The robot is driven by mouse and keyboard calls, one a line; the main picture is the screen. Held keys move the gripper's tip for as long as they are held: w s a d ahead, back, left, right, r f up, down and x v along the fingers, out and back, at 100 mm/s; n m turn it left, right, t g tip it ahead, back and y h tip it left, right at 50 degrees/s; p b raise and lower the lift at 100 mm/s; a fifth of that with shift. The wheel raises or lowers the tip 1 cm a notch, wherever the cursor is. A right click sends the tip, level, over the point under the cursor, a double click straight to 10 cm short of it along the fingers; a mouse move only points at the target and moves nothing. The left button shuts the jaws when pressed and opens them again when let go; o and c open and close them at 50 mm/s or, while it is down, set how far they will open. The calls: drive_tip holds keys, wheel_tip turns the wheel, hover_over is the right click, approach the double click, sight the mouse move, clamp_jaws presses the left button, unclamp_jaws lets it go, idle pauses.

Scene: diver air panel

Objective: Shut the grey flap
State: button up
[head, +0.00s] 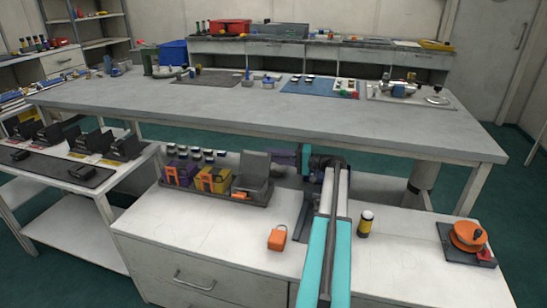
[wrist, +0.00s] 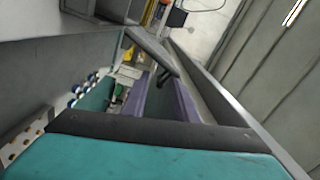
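The grey flap (head: 255,163) stands raised and tilted at the right end of a dark tray (head: 215,196) on the front white counter. An orange part (head: 240,194) shows at its foot. My gripper (head: 284,156), with purple fingers, reaches in from the right, level with the flap's upper part and close to its right side. Whether it touches the flap cannot be told. In the wrist view, the gripper's purple fingers (wrist: 172,98) show side by side, with a dark bar (wrist: 150,50) crossing near their far end.
A purple box (head: 181,173) and a yellow box (head: 213,180) with orange parts stand left of the flap. A long grey table (head: 250,112) lies behind.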

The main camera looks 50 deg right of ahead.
clamp_jaws()
drive_tip(key=shift+a+f, duration=0.1)
drive_tip(key=shift+a, duration=0.25)
